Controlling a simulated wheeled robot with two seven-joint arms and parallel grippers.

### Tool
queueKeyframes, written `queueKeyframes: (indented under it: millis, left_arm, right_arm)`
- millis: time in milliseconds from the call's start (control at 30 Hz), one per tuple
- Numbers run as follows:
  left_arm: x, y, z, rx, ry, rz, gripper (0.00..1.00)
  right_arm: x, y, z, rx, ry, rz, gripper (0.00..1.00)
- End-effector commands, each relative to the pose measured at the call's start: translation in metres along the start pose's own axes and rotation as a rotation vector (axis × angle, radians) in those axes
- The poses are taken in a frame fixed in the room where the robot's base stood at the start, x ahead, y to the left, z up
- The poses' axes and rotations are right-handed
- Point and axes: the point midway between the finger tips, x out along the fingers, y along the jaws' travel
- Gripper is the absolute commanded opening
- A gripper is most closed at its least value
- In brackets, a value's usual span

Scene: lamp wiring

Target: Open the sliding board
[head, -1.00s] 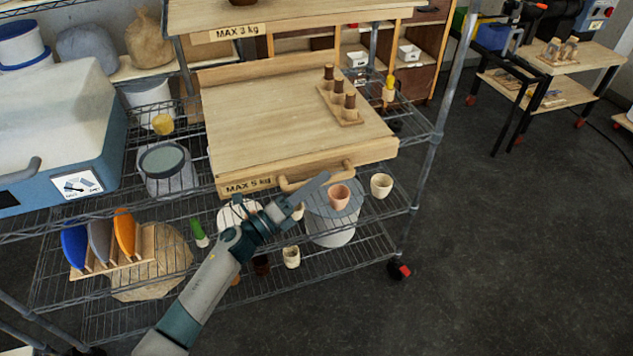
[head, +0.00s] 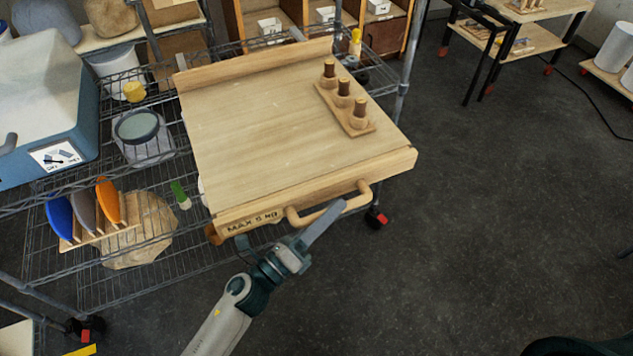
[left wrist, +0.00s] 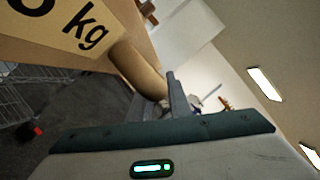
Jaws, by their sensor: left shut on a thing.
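The sliding board (head: 260,130) is a light wooden panel with a raised back edge and a front strip marked MAX 5 KG. It juts out from the wire shelf towards me, over the lower shelf and floor. Its wooden bar handle (head: 327,214) is on the front strip and shows close up in the left wrist view (left wrist: 137,70). My left gripper (head: 322,222) is at the handle, shut on it; one finger (left wrist: 178,95) shows beside the bar in the left wrist view. The far finger is mostly hidden. My right gripper is out of view.
A wooden holder (head: 357,128) with three brown-topped pegs stands on the board's right side. Blue, grey and orange plates (head: 83,211) stand in a rack on the lower shelf at left.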

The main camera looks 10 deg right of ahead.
Motion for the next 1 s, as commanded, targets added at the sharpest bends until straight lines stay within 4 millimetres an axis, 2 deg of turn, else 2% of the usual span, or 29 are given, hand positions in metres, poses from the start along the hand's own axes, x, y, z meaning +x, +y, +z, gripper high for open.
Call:
queueKeyframes:
  millis: [100,300,467,800,833,900,1000]
  left_arm:
    - [-0.009,-0.014,-0.021,-0.003,0.001,0.001,0.00]
    - [-0.017,-0.028,-0.040,-0.001,0.001,0.001,0.00]
    - [-0.020,-0.032,-0.046,0.001,0.001,0.001,0.00]
    - [-0.020,-0.032,-0.046,0.002,0.001,0.001,0.00]
    - [-0.020,-0.032,-0.046,0.002,0.000,0.001,0.22]
    - [-0.020,-0.032,-0.046,0.002,0.000,0.001,0.36]
    - [-0.019,-0.032,-0.046,0.001,0.000,0.000,0.36]
  right_arm:
    - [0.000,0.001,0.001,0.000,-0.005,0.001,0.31]
    - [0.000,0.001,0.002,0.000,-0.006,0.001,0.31]
    - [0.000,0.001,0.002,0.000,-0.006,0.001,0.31]
    - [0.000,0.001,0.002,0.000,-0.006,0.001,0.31]
    - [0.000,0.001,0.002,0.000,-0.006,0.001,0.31]
    - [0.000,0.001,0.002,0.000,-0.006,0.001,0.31]
    - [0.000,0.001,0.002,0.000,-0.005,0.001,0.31]
